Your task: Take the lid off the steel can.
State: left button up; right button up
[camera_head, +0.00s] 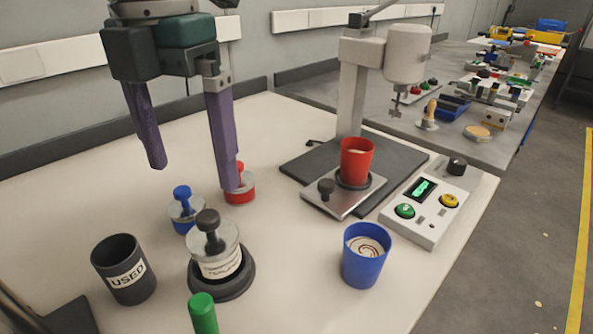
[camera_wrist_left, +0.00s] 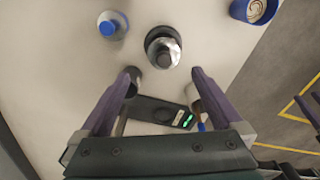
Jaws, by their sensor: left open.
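The steel can (camera_head: 220,268) stands upright in a black round holder (camera_head: 236,286) on the white bench. Its pale metal lid (camera_head: 228,243) with a black knob (camera_head: 208,222) sits on top. In the left wrist view the lidded can (camera_wrist_left: 165,46) is just beyond the fingertips. My left gripper (camera_head: 194,176) is open and empty, its purple fingers pointing down above and behind the can in the head view. In the left wrist view the open fingers (camera_wrist_left: 162,74) stand apart, with nothing between them. Purple finger-like parts, seemingly my right gripper (camera_wrist_left: 309,103), show at the right edge of that view.
A blue-knobbed container (camera_head: 183,208) and a red-knobbed one (camera_head: 239,186) stand close behind the can. A dark USED cup (camera_head: 125,269) is left, a green-topped object (camera_head: 203,314) in front, a blue cup (camera_head: 362,262) right. A red cup (camera_head: 356,160) stands under a machine (camera_head: 407,50).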

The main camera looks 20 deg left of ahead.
aim_at(206, 215)
pick_arm(q)
jog(key=f, duration=0.3)
jog(key=shift+s+d+f, duration=0.15)
jog(key=shift+d+f, duration=0.05)
jog(key=shift+d, duration=0.05)
notch_tip(206, 215, down, 5)
jog(key=shift+d+f+b, duration=0.1)
jog(key=shift+b, duration=0.45)
jog(key=shift+c, duration=0.2)
jog(key=c, duration=1.2)
